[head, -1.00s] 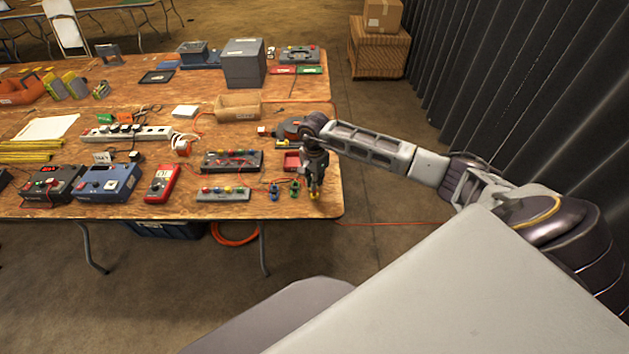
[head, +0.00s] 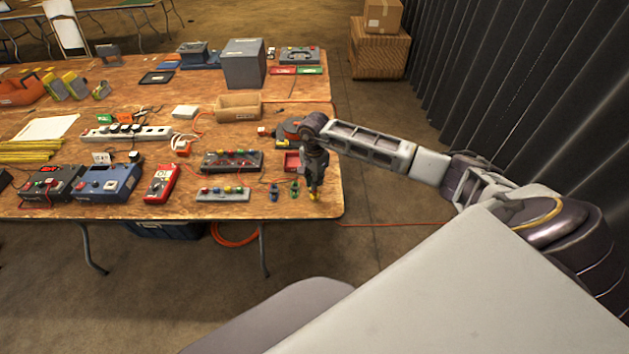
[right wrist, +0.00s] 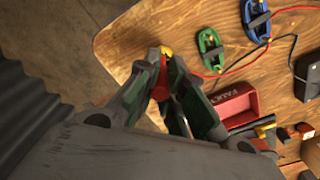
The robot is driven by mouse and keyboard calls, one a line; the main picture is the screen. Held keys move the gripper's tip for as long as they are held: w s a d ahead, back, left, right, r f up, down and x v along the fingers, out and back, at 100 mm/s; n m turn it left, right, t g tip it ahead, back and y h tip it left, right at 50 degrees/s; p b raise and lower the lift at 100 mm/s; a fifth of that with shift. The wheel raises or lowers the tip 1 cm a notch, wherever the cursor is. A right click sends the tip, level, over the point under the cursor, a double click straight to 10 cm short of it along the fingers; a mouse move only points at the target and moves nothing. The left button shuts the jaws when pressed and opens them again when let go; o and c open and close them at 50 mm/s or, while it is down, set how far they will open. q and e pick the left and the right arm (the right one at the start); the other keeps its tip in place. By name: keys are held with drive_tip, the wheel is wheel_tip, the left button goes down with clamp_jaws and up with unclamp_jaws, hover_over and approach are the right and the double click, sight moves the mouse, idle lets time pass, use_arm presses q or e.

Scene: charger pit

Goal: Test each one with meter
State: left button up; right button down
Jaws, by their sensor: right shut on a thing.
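My right gripper (head: 314,192) is at the table's right front corner, pointing down. A red handheld meter (head: 161,184) with a lit display lies near the front edge. A green clip-like piece (right wrist: 209,50) and a blue one (right wrist: 256,20) with leads lie beside the gripper. My left gripper is out of view.
A grey holder (head: 222,194) with several coloured knobs and a dark terminal box (head: 232,160) stand left of the gripper. Blue (head: 108,184) and black (head: 52,186) units stand farther left. An open cardboard bin (head: 238,107) is behind. Bare tabletop shows at the right front corner.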

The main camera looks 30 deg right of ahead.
drive_tip(key=shift+f+b, duration=0.6)
drive_tip(key=shift+f, duration=0.05)
idle(0.7)
idle(1.1)
drive_tip(key=shift+f+b, duration=0.25)
drive_tip(key=shift+b, duration=0.25)
idle(0.5)
drive_tip(key=c, duration=1.5)
unclamp_jaws()
drive_tip(key=shift+o, duration=0.4)
drive_tip(key=o, duration=0.3)
drive_tip(key=shift+r, duration=0.1)
